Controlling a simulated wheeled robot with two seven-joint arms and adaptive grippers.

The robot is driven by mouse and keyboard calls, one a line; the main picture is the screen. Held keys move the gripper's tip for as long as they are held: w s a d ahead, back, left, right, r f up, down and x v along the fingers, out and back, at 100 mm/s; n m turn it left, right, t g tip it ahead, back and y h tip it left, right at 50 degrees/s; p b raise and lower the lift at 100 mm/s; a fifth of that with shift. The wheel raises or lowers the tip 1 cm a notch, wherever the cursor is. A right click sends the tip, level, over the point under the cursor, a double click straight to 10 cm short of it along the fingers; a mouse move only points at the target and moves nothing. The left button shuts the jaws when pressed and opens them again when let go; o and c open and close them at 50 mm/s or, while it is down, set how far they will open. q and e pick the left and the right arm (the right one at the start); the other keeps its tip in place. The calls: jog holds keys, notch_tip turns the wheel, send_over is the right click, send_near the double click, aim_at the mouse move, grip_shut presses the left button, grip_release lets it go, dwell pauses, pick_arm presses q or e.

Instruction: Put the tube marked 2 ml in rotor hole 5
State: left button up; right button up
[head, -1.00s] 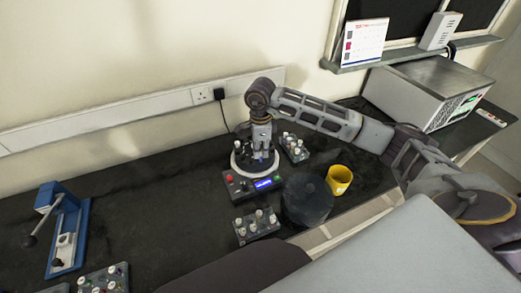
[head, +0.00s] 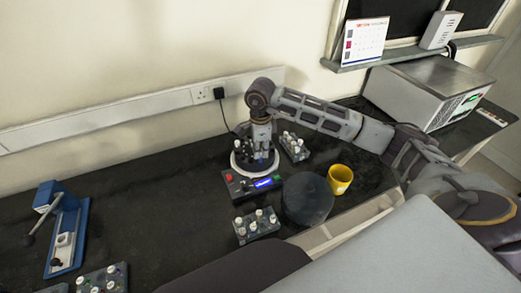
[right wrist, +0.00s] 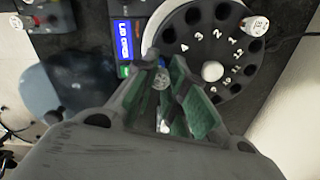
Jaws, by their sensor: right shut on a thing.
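My right gripper (head: 260,156) reaches down over the centrifuge rotor in the head view. In the right wrist view its green-padded fingers (right wrist: 172,95) are shut on a white-capped tube (right wrist: 162,79); I cannot read its mark. The dark rotor (right wrist: 190,24) has numbered holes around a pale central knob (right wrist: 212,71). Another white-capped tube (right wrist: 257,25) sits in a rotor hole at the upper right. The fingers hide part of the rotor, so hole 5 and the held tube's lower end are not clear. My left gripper is not in view.
The centrifuge's blue display (right wrist: 124,38) reads lid open. A round dark lid (head: 308,199) and a yellow mug (head: 340,178) stand to its right. Tube racks stand in front (head: 257,226) and behind right (head: 294,147). A blue press (head: 66,228) is at far left.

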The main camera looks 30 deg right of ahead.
jog(key=shift+f+b, duration=1.1)
jog(key=shift+f, duration=0.3)
dwell(0.4)
jog(key=o, duration=1)
jog(key=shift+r, duration=0.2)
jog(key=shift+r+p, duration=1.55)
jog(key=shift+r, duration=1.3)
